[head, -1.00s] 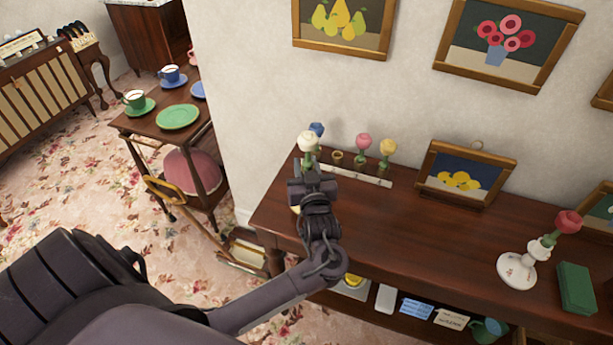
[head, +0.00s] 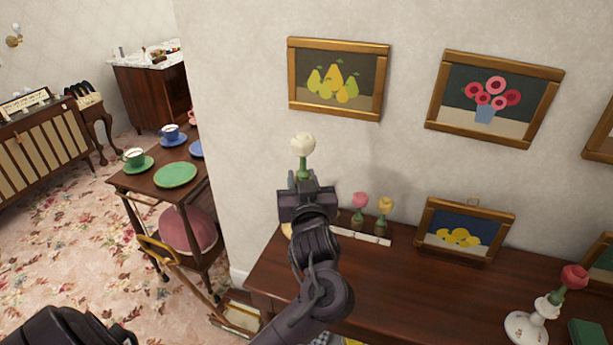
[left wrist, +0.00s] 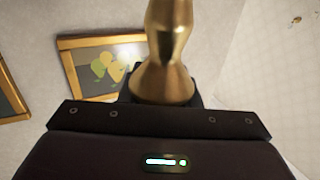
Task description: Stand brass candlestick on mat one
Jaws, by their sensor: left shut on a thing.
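My left gripper (head: 304,190) is raised above the left end of the dark wooden sideboard (head: 400,275), near the wall. It is shut on the brass candlestick, whose shiny brass body (left wrist: 168,50) fills the upper middle of the left wrist view. In the head view the gripper hides most of the candlestick. A white flower (head: 303,144) on a green stem stands up just above the gripper. A small pale yellow bit (head: 286,230) shows at the gripper's lower left; I cannot tell what it is. I cannot make out mat one. My right gripper is not in view.
A pink flower (head: 360,201) and a yellow flower (head: 385,206) stand behind a white strip (head: 362,237). A framed lemon picture (head: 465,232) leans behind the sideboard's bare middle. A white candlestick (head: 527,325) with a red flower stands at right.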

